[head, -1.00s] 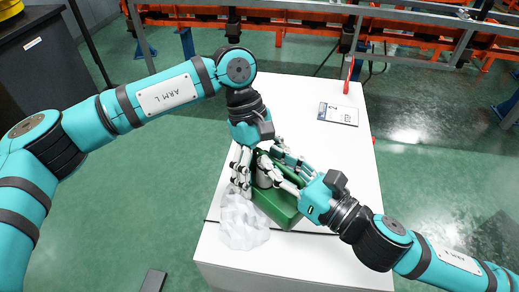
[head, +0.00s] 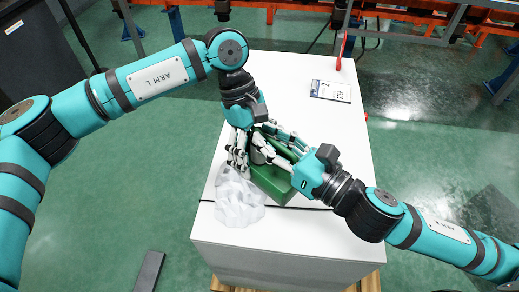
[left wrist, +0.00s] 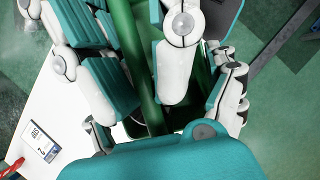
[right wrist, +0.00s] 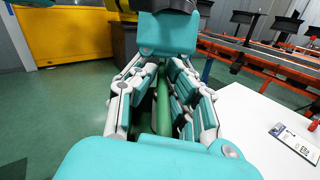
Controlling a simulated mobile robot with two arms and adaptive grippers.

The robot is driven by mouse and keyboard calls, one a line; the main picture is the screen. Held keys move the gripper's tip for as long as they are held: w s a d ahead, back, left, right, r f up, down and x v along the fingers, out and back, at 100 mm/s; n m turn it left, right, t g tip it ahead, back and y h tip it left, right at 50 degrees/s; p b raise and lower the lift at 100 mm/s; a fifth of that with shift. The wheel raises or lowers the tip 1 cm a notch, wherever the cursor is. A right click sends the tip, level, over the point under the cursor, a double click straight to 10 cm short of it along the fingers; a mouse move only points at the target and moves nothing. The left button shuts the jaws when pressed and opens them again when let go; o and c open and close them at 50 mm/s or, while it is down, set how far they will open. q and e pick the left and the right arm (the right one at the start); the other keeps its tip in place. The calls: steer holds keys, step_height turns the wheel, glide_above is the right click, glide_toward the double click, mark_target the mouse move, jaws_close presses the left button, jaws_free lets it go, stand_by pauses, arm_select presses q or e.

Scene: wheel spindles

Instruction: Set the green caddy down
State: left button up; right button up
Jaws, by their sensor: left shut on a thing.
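The green caddy (head: 271,186) is at the front of the white table, upright as far as I can see. Its green handle bar shows in the left wrist view (left wrist: 135,50) and the right wrist view (right wrist: 163,110). My left gripper (head: 238,162) is at its left side and shut on the caddy. My right gripper (head: 268,146) reaches over it from the right, with fingers on both sides of the bar; whether they press on it I cannot tell. The fingers hide much of the caddy's inside. I cannot tell whether its base touches the table.
A crumpled translucent white thing (head: 238,203) lies beside the caddy at the table's front left. A printed card (head: 330,91) lies near the far right edge. The white table (head: 290,85) is bare between card and caddy. Orange racking (head: 400,20) stands behind.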

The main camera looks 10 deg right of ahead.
steer(key=o, duration=0.4)
steer(key=shift+r, duration=0.1)
steer(key=shift+o, duration=0.3)
steer(key=shift+w, duration=0.1)
